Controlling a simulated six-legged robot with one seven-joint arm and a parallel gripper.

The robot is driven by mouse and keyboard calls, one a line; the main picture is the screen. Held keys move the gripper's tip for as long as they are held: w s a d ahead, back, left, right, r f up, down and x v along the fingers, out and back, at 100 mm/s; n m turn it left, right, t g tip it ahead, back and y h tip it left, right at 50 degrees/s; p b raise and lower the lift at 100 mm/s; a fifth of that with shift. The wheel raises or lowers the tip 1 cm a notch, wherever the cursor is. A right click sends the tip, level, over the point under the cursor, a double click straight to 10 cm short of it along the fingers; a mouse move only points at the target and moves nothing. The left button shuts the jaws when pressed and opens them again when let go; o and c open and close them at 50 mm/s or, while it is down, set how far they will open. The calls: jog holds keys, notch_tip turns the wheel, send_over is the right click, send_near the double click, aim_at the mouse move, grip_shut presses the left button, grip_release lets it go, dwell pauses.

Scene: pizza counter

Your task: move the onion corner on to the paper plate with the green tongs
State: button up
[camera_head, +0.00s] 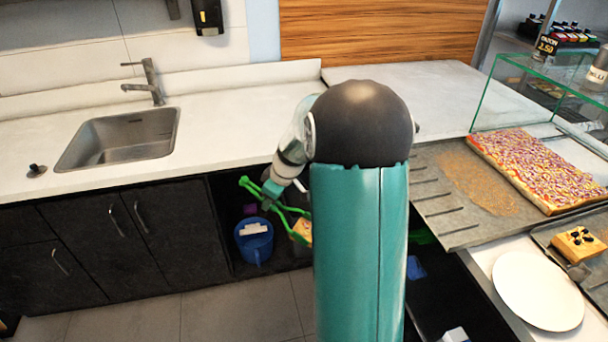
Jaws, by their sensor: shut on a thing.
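My gripper (270,191) is left of my arm, in front of the dark open shelf under the counter. It is shut on the green tongs (292,210), whose arms stick out on both sides of it. A small yellow-orange piece (301,231) shows at the lower end of the tongs, partly hidden by my arm. It may be the onion corner, but I cannot tell whether the tongs grip it. The white paper plate (537,290) lies empty on the counter at the lower right. The large onion pizza (540,168) lies on a metal tray (424,203) at the right.
A blue bucket (254,246) stands in the open shelf below my gripper. A slice with black olives (578,243) lies on a second tray right of the plate. A glass guard (530,95) stands behind the pizza. The counter by the sink (125,137) is mostly clear.

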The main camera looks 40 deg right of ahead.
jog(key=w+a+f+m+h, duration=0.1)
jog(key=w+a+f+m, duration=0.1)
jog(key=a+f, duration=0.5)
jog(key=w+a+f+m+h, duration=0.1)
jog(key=w+a+f+m, duration=0.1)
jog(key=a+f, duration=0.6)
jog(key=shift+a+m, duration=0.45)
jog(key=shift+m, duration=0.05)
